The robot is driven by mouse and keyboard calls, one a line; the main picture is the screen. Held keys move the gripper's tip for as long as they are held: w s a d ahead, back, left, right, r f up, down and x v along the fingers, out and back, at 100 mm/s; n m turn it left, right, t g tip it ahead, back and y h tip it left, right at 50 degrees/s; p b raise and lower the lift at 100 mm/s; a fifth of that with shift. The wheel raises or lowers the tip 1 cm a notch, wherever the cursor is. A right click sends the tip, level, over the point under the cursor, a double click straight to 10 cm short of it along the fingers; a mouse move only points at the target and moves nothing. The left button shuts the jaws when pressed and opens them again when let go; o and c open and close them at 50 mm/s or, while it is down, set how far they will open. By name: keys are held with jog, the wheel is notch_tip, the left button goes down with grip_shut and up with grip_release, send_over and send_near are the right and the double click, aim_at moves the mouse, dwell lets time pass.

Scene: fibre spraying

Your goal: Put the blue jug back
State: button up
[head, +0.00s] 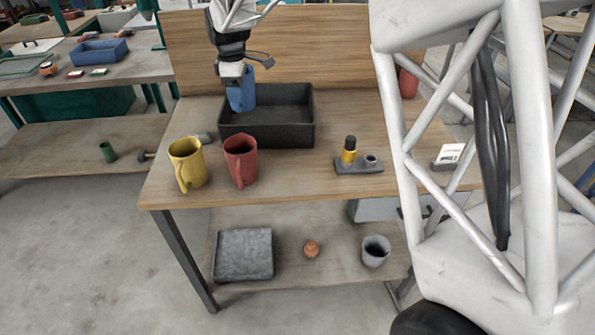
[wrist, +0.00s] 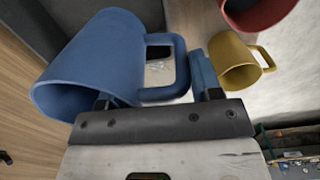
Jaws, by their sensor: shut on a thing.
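The blue jug (head: 248,92) is at the back left of the workbench, at the left end of the black bin, in the head view. My gripper (head: 236,84) is shut on it. In the wrist view the blue jug (wrist: 95,65) fills the left side, tilted in the picture, with its handle toward the jaws of my gripper (wrist: 155,97). In the head view the jug overlaps the bin's left end; I cannot tell whether it touches the bin.
The black bin (head: 267,136) looks empty. A yellow jug (head: 187,160) and a red jug (head: 240,163) stand in front of it. A grey holder (head: 358,167) with a yellow-and-black item is to the right. Bare tabletop (head: 300,175) lies between.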

jog(key=s+d+f, duration=0.2)
jog(key=s+d, duration=0.4)
jog(key=s, duration=0.5)
jog(key=s+d+f, duration=0.2)
jog(key=s+d, duration=0.5)
jog(key=s, duration=0.4)
jog(key=s+d+f, duration=0.3)
jog(key=s+d, duration=0.3)
jog(key=s, duration=0.6)
jog(key=shift+d+n, duration=0.2)
jog(key=shift+n, duration=0.2)
jog(key=shift+f, duration=0.1)
jog(key=w+a+f, duration=0.1)
jog(key=w+a, duration=0.2)
jog(key=w, duration=1.2)
jog(key=shift+w+a+f, duration=0.2)
jog(key=shift+w+f, duration=0.05)
jog(key=shift+w, duration=0.05)
jog(key=shift+f, duration=0.1)
jog(key=shift+f, duration=1.65)
jog(key=shift+f, duration=0.1)
